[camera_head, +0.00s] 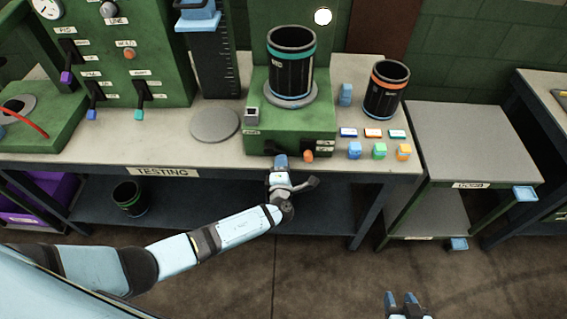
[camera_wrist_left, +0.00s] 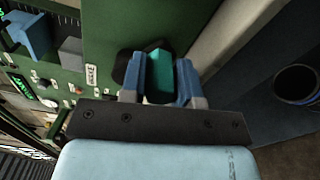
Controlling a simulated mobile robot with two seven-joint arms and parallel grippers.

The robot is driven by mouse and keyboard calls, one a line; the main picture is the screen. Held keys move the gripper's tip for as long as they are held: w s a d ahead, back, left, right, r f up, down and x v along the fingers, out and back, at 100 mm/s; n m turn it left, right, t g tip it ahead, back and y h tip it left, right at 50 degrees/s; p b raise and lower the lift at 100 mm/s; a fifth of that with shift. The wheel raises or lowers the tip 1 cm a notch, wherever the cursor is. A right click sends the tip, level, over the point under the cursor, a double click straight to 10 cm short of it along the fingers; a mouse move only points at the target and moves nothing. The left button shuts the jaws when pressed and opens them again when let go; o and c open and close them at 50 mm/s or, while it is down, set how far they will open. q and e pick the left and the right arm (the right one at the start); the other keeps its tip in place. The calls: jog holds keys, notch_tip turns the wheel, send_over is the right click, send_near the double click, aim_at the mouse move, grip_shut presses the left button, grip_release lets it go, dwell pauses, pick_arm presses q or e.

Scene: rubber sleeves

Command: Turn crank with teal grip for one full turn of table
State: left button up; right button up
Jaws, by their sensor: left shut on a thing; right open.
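The crank's teal grip (camera_wrist_left: 160,75) shows in the left wrist view between the two fingers of my left gripper (camera_wrist_left: 160,85), which is shut on it. In the head view my left gripper (camera_head: 281,162) is at the front face of the green machine (camera_head: 290,132), and it hides the crank there. The round turntable (camera_head: 291,95) on top of the machine carries a black sleeve (camera_head: 290,65) with a teal band, standing upright. My right gripper (camera_head: 404,303) is open and empty at the bottom edge, low in front of the bench and well away from the machine.
An orange knob (camera_head: 308,156) sits right beside my left gripper. A black sleeve with an orange band (camera_head: 385,90) and several small coloured blocks stand right of the machine. A grey disc (camera_head: 215,125) lies left of it. A cart (camera_head: 470,140) stands at the right.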

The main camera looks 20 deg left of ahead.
pick_arm(q)
jog(key=shift+f, duration=0.1)
dwell(0.4)
jog(key=o, duration=0.9)
jog(key=b+v, duration=0.1)
jog(key=v, duration=1.2)
jog(key=shift+s+b, duration=0.35)
jog(key=shift+s, duration=0.05)
